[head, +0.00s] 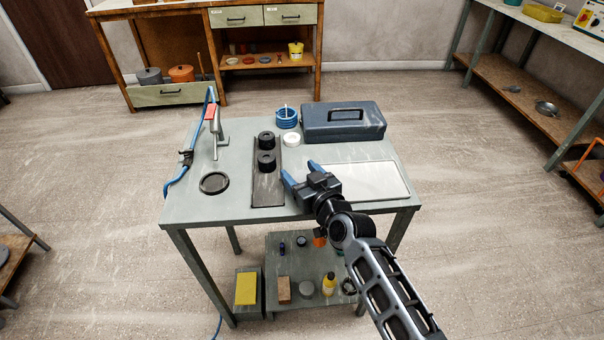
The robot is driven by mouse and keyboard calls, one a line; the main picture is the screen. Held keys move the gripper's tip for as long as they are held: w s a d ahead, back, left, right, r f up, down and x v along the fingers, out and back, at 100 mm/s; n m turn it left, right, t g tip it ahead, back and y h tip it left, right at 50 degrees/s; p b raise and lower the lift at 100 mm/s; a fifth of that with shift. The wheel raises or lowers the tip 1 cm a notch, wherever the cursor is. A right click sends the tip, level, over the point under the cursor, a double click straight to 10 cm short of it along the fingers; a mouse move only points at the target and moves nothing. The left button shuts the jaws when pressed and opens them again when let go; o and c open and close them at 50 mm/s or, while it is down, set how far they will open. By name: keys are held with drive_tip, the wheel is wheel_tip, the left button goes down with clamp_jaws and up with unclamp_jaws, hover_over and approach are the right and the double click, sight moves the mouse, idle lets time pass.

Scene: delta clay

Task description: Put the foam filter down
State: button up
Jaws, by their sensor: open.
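Two short black cylinders with dark holes in their tops, which look like foam filters, stand on a long dark tray (268,190) on the grey table. The rear cylinder (266,138) is close behind the front cylinder (266,160). I cannot tell for sure which one is the foam filter. My gripper (298,172) has blue fingers, spread apart with nothing seen between them. It is just right of the tray and the front cylinder, apart from both cylinders. My arm hides part of the table's front right.
A pale flat panel (365,181) lies right of my gripper, with a dark toolbox (343,122) behind it. A black ring (214,183) and a red-topped stand (214,125) are at left.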

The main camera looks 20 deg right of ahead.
drive_tip(key=shift+a+f, duration=0.15)
drive_tip(key=shift+a, duration=0.2)
drive_tip(key=shift+r+p, duration=0.2)
drive_tip(key=shift+p, duration=0.15)
drive_tip(key=s, duration=0.3)
drive_tip(key=s+r, duration=0.1)
drive_tip(key=s, duration=0.3)
drive_tip(key=s+d+b, duration=0.1)
drive_tip(key=s, duration=0.2)
drive_tip(key=shift+s+r, duration=0.15)
drive_tip(key=shift+r, duration=0.1)
drive_tip(key=shift+s+d+r, duration=0.15)
drive_tip(key=shift+s+r, duration=0.05)
drive_tip(key=shift+s, duration=0.6)
drive_tip(key=s+r+g+h, duration=0.1)
drive_tip(key=s, duration=2.8)
drive_tip(key=shift+s+d+r+m, duration=0.2)
drive_tip(key=shift+r+m, duration=0.2)
drive_tip(key=shift+g, duration=0.3)
drive_tip(key=s+r, duration=0.2)
drive_tip(key=s, duration=0.1)
drive_tip(key=s+r, duration=0.3)
drive_tip(key=s+a+r, duration=0.1)
drive_tip(key=s+r, duration=0.1)
drive_tip(key=shift+s+r, duration=0.25)
drive_tip(key=shift+s, duration=0.15)
